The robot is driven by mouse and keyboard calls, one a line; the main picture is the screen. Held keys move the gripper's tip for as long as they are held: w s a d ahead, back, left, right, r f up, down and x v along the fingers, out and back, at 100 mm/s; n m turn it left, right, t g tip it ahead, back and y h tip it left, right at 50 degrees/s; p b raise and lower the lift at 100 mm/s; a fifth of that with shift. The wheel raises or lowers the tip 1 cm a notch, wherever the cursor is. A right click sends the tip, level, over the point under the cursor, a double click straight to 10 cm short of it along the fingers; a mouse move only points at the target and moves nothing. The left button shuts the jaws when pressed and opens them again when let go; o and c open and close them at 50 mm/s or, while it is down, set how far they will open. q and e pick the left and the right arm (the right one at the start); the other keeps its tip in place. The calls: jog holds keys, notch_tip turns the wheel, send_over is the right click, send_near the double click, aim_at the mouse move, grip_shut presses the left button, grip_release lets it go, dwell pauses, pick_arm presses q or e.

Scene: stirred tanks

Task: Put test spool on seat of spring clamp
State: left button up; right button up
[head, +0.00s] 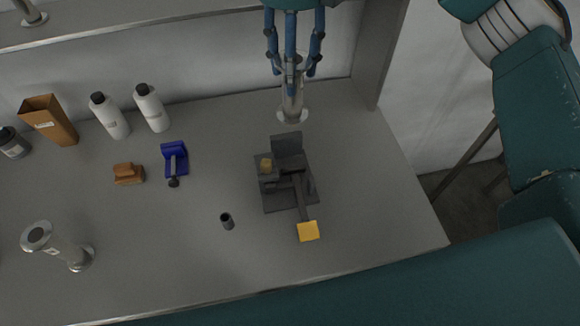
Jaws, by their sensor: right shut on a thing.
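My right gripper (293,63) comes down from the top of the head view and is shut on a metal test spool (292,101). The spool is a shiny tube with a flange at its lower end, and it hangs nearly upright. Its upper part is partly hidden by the blue fingers. The dark grey spring clamp (272,203) stands on the bench just below the spool in the picture, with an upright back plate and a lever ending in a yellow pad (308,231). The spool appears apart from the clamp; its height is hard to tell. My left gripper is not in view.
A small dark cylinder (227,221), a blue tool (174,157) and an orange-brown block (128,174) lie between. Two white bottles (110,117), a brown box (50,121) and a jar (13,144) stand behind. Bench (375,205) right of the clamp is clear.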

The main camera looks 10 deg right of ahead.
aim_at(290, 100)
jog(key=shift+w+a+r+n, duration=0.1)
jog(key=shift+a+r+n, duration=0.1)
jog(key=shift+n, duration=0.7)
jog(key=shift+f+p, duration=1.25)
jog(key=shift+f, duration=8.7)
jog(key=o, duration=1.3)
jog(key=shift+f, duration=0.15)
jog(key=shift+o, duration=0.2)
notch_tip(290, 100, up, 12)
jog(key=b, duration=0.3)
jog(key=shift+r, duration=0.2)
